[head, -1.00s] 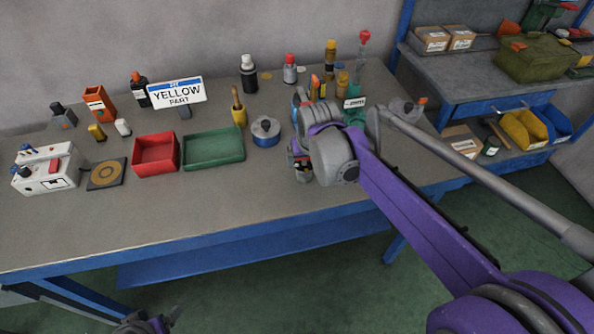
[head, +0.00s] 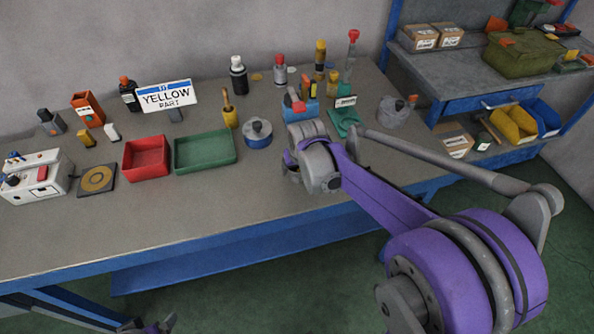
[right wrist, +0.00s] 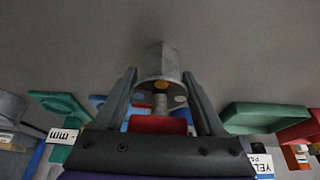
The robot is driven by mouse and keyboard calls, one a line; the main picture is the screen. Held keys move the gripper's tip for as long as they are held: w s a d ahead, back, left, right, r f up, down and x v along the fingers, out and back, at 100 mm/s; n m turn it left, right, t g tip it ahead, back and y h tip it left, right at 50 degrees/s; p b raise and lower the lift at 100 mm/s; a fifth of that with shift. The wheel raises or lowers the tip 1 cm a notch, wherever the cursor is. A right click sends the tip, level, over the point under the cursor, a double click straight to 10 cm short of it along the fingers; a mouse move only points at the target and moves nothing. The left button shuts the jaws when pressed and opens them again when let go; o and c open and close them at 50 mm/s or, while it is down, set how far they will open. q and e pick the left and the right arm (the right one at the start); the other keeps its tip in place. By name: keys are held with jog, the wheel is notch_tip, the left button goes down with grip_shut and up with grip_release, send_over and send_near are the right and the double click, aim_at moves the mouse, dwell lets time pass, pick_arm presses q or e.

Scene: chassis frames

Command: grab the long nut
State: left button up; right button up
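A grey metal piece with flat sides, which looks like the long nut (right wrist: 160,62), sits between the fingertips of my right gripper (right wrist: 160,80) in the right wrist view. Both fingertips appear to press on its sides, and its far end sticks out past them. In the head view my right gripper (head: 288,171) is mostly hidden by its own wrist, over the front part of the bench, and the nut cannot be made out there. My left gripper (head: 150,325) shows only in part at the bottom edge; its fingers are unclear.
A green tray (head: 205,165) and a red tray (head: 146,172) lie left of my right gripper, with a round grey tin (head: 258,134) behind. A blue holder (head: 300,109) and a teal stand (head: 345,122) are behind my wrist. The bench's front strip (head: 150,225) is clear.

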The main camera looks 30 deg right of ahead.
grip_shut()
dwell(0.3)
